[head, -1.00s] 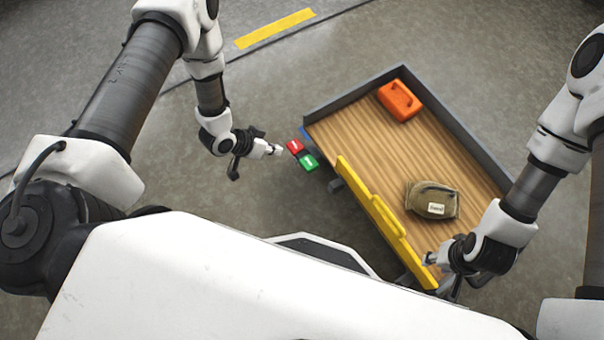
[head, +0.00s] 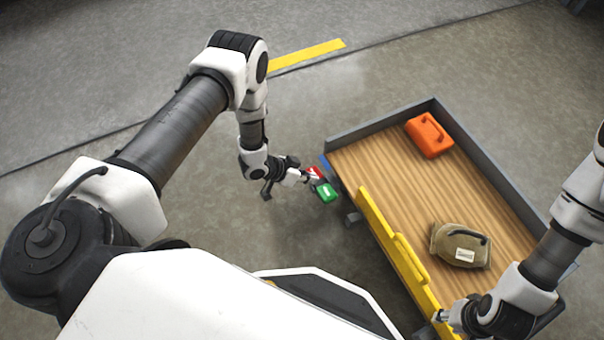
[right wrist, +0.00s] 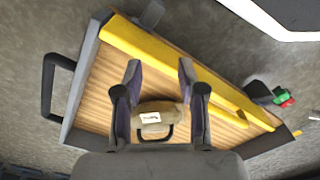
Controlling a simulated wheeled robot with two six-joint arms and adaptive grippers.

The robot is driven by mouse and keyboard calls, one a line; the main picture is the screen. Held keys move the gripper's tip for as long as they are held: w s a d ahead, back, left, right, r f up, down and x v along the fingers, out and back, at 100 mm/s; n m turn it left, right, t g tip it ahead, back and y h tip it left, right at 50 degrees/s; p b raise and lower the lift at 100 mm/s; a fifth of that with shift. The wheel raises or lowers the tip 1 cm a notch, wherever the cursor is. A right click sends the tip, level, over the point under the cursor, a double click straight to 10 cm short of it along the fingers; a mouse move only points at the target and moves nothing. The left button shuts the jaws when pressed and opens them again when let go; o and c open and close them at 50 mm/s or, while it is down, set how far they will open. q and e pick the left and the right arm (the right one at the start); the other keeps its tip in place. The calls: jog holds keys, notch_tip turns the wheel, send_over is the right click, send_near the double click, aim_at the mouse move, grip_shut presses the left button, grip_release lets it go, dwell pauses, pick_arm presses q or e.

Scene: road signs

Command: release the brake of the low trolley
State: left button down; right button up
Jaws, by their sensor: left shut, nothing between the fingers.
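The low trolley (head: 385,150) has a wooden deck, grey rims and a yellow rail (head: 392,242) along its near side. At its left corner, low down, sit a red pedal (head: 314,172) and a green pedal (head: 327,193), each with a white mark. My left gripper (head: 311,179) is shut and empty, its tip at the red pedal and partly covering it; I cannot tell whether they touch. My right gripper (head: 440,318) is by the near end of the yellow rail. In the right wrist view its fingers (right wrist: 160,68) are apart, with the rail (right wrist: 180,72) beyond or beside them.
An orange case (head: 429,136) and a brown bag (head: 461,246) with a white label lie on the deck. A dark handle (right wrist: 55,88) sticks out from one trolley end in the right wrist view. A yellow floor stripe (head: 308,54) lies behind. The floor left of the trolley is clear.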

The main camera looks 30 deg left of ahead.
aim_at(327, 190)
pick_arm(q)
jog(key=b+x, duration=0.1)
jog(key=x, duration=0.3)
jog(key=shift+f, duration=0.25)
jog(key=f+b, duration=0.1)
jog(key=f, duration=0.1)
jog(key=shift+s+d+f+b, duration=0.2)
jog(key=shift+d+f+b, duration=0.1)
jog(key=shift+b, duration=0.05)
jog(key=shift+s+f, duration=0.1)
jog(key=shift+f, duration=0.3)
jog(key=shift+d, duration=0.1)
jog(key=shift+s+d+p, duration=0.1)
jog(key=shift+p, duration=0.2)
